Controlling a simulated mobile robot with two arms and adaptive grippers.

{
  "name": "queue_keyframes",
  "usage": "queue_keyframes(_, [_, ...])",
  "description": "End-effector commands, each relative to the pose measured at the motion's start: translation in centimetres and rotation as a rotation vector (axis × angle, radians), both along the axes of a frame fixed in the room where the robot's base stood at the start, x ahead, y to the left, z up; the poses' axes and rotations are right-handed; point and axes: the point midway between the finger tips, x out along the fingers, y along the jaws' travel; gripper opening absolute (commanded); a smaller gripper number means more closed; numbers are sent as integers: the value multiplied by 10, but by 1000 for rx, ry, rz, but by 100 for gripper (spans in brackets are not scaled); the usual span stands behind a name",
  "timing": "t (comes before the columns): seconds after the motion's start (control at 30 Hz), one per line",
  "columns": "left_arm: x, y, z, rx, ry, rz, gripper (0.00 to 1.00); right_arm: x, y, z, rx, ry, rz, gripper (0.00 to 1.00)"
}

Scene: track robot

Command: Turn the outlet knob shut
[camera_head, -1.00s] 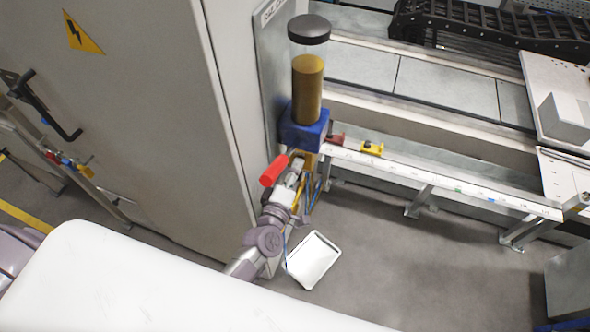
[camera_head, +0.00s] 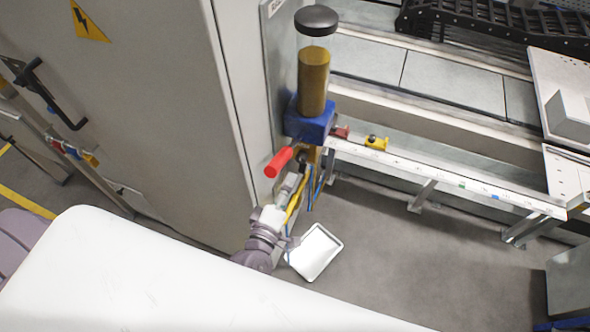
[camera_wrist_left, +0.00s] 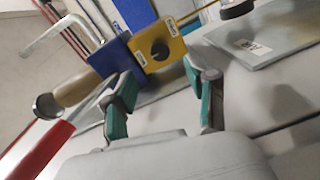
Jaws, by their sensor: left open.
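A reservoir of brown liquid (camera_head: 313,80) with a black cap stands upright on a blue block (camera_head: 310,122). A red handle (camera_head: 279,162) sticks out to its left. Below the block is a yellow part with a small dark round piece (camera_head: 304,158), possibly the outlet knob. In the left wrist view, a yellow block (camera_wrist_left: 170,38) has a dark round centre (camera_wrist_left: 160,50), ahead of my fingers. My left gripper (camera_head: 291,188) is open and empty, just below these parts; it shows in the left wrist view (camera_wrist_left: 164,98) with fingers apart. My right gripper is not in view.
A grey cabinet (camera_head: 150,110) stands close on the left. A metal rail (camera_head: 450,180) with a small yellow clamp (camera_head: 376,142) runs right. A white tray (camera_head: 315,252) lies on the floor below. Open floor (camera_head: 420,260) is to the right.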

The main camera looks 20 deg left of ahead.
Motion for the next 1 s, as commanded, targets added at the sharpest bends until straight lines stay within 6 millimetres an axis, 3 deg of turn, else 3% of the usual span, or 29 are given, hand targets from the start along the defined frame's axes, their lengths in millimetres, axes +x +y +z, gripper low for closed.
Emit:
queue_keyframes(0.1, [-22,1,0,0,2,-1,57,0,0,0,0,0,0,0])
queue_keyframes(0.3, [-38,1,2,0,0,-1,57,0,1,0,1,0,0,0])
queue_keyframes(0.87, [-40,1,2,-1,-1,0,57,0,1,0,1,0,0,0])
queue_keyframes(1.0, [-41,0,-12,40,27,-17,57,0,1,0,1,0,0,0])
